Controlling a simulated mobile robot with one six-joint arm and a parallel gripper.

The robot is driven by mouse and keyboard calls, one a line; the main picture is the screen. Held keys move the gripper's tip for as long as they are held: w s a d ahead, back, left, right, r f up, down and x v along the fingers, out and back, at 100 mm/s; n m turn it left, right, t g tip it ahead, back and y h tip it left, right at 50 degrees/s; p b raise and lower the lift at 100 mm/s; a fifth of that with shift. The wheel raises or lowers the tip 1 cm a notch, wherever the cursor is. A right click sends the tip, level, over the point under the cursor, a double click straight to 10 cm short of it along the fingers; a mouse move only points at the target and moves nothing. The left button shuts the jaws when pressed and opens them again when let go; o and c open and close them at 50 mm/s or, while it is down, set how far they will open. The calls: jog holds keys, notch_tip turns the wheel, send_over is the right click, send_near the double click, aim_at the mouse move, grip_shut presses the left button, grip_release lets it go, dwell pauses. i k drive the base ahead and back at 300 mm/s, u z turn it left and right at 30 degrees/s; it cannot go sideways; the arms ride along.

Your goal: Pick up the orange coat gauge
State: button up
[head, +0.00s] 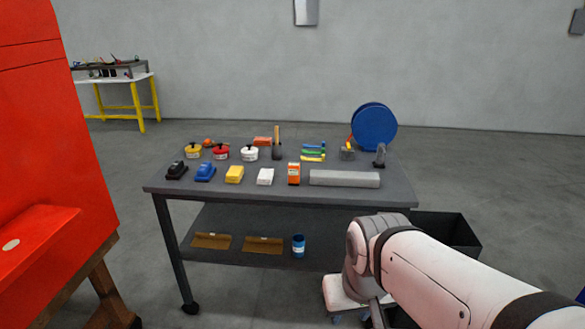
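A small upright orange device with a pale face, which looks like the orange coat gauge (294,174), stands near the front edge of the dark grey table (340,199). It sits between a white block and a long grey roll, apart from both. My white arm enters from the lower right, in front of the table's right end. My gripper is not in view, so its state does not show. Nothing covers the gauge.
Beside the gauge are the white block (265,177) and grey roll (344,178). Behind stand several tins, a brush (277,145) and a blue disc (374,127). A dark bin (445,232) is right of the table; a red panel (50,130) stands left.

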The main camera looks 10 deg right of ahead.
aim_at(294, 167)
jog(key=z, duration=0.2)
jog(key=i, duration=1.65)
jog(key=z, duration=0.15)
